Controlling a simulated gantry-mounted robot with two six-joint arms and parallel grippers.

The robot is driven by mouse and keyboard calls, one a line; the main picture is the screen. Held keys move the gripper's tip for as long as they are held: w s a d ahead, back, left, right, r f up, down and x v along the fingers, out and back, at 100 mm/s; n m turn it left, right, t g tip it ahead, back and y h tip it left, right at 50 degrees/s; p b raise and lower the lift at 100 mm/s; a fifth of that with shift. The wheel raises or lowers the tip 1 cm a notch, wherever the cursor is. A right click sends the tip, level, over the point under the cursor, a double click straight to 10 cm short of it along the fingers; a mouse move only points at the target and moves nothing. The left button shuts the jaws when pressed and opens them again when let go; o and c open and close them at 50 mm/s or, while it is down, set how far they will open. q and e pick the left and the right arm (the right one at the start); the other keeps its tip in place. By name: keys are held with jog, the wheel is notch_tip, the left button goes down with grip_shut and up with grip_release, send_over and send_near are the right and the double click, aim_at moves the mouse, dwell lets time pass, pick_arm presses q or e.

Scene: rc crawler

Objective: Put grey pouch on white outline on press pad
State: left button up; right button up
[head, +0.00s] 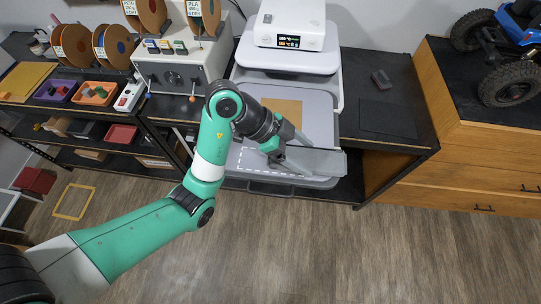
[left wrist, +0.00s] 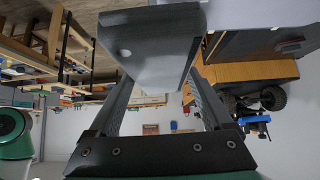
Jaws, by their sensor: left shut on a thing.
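The grey pouch (head: 328,162) is a flat grey piece in the head view, low over the front right of the press pad (head: 318,108). Its right end reaches past the pad's right edge. My left gripper (head: 300,157) is shut on the pouch, and the left wrist view shows the pouch (left wrist: 150,50) between the fingers. The white dashed outline (head: 240,159) shows at the pad's front left; its right part is hidden by the gripper and pouch. I cannot tell whether the pouch touches the pad. My right gripper is not in view.
A tan sheet (head: 284,107) lies on the pad behind my gripper. The press's white upper part (head: 290,55) stands at the back. A crawler (head: 510,60) stands on the wooden cabinet.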

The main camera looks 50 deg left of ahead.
pick_arm(q)
jog(key=a, duration=0.1)
jog(key=a+f, duration=0.1)
jog(key=a, duration=0.1)
jog(key=s+a+f, duration=0.1)
jog(key=a, duration=0.1)
jog(key=shift+a+f, duration=0.15)
jog(key=a+f, duration=0.2)
jog(key=f, duration=0.1)
jog(key=a+f, duration=0.1)
jog(key=shift+s+a+f, duration=0.2)
jog(key=shift+s+f, duration=0.15)
jog(key=shift+f, duration=0.05)
jog(key=shift+s+a+f+p, duration=0.1)
jog(key=shift+a+f+p, duration=0.1)
jog(key=shift+f, duration=0.8)
jog(key=shift+a+f+p, duration=0.15)
jog(key=shift+a+f, duration=0.05)
jog(key=shift+f, duration=0.8)
jog(key=o, duration=1.1)
jog(key=shift+f, duration=0.15)
jog(key=shift+o, duration=0.2)
